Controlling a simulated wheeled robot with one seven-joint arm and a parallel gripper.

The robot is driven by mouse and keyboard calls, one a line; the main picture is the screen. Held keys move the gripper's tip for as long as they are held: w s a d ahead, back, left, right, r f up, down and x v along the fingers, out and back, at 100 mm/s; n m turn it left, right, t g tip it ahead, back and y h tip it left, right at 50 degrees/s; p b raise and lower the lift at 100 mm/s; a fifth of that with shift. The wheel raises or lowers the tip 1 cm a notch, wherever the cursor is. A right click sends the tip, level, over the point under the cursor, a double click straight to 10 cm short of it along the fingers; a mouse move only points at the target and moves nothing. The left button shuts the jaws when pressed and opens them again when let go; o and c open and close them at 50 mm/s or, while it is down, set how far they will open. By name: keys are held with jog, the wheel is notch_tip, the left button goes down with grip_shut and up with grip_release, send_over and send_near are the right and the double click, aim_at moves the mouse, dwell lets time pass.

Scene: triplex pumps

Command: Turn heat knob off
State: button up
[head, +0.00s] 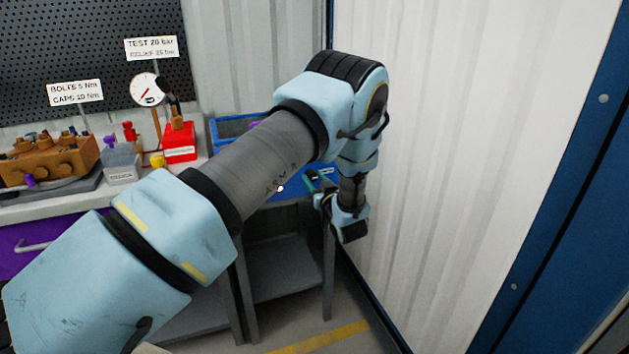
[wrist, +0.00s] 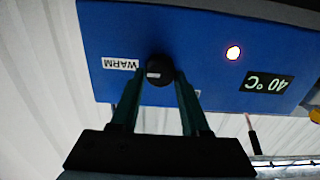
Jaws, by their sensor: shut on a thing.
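The heat knob (wrist: 159,72) is a round black knob with a small white mark, on a blue panel (wrist: 200,60) in the wrist view. My gripper (wrist: 160,84) has its two dark green fingers on either side of the knob and is shut on it. In the head view my gripper (head: 318,184) is small, at the end of my arm near the blue box (head: 297,188), and my arm hides most of that box. The knob cannot be made out there.
The panel bears a WARM label (wrist: 120,64), a lit red-rimmed lamp (wrist: 233,53) and a 40 °C display (wrist: 267,83), seen upside down. A white corrugated wall (head: 430,150) stands close right of my arm. A bench (head: 60,208) with a brown pump (head: 50,158) is at left.

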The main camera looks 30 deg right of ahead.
grip_shut()
